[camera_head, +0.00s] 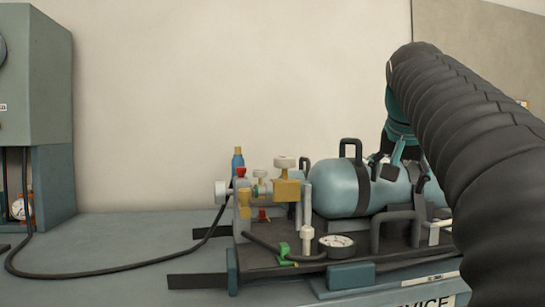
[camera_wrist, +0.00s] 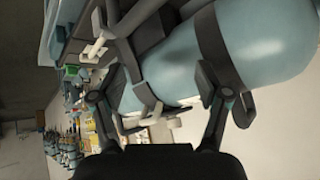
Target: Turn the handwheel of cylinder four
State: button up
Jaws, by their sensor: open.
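A breathing set lies on the bench, with a pale blue cylinder (camera_head: 338,188) under a dark strap. A pale knob (camera_head: 222,193) faces left at its valve end, and another round knob (camera_head: 285,163) sits on top of the brass valve block (camera_head: 288,190). No number shows, so I cannot tell which handwheel belongs to cylinder four. My gripper (camera_head: 396,165) is at the right part of the cylinder, away from these knobs. In the wrist view my gripper (camera_wrist: 152,88) is open, its fingers apart in front of the blue cylinder (camera_wrist: 268,40); contact is unclear.
A pressure gauge (camera_head: 337,243) and a green lever (camera_head: 284,252) are at the set's front. A dark hose (camera_head: 100,272) runs left across the bench (camera_head: 120,240) to a grey-green cabinet (camera_head: 45,120). The left bench is otherwise mostly clear. My arm covers the right side.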

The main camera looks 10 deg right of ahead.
jog(key=shift+n+t+y, duration=0.3)
jog(key=shift+n+y, duration=0.2)
jog(key=shift+y, duration=0.1)
jog(key=w+a+r+n+t+y, duration=0.2)
jog(key=a+r+n+y, duration=0.2)
jog(key=a+n+y, duration=0.25)
jog(key=n+t+y, duration=0.1)
jog(key=n+y, duration=0.3)
jog(key=n, duration=0.5)
send_near(284, 158)
jog(key=shift+m+h, duration=0.35)
jog(key=x, duration=0.7)
jog(key=w+d+x, duration=0.1)
jog(key=x, duration=0.3)
jog(key=shift+w+a+r, duration=0.1)
jog(key=shift+w+r, duration=0.15)
jog(key=shift+w, duration=0.05)
jog(key=shift+c, duration=0.2)
jog(key=c, duration=1.1)
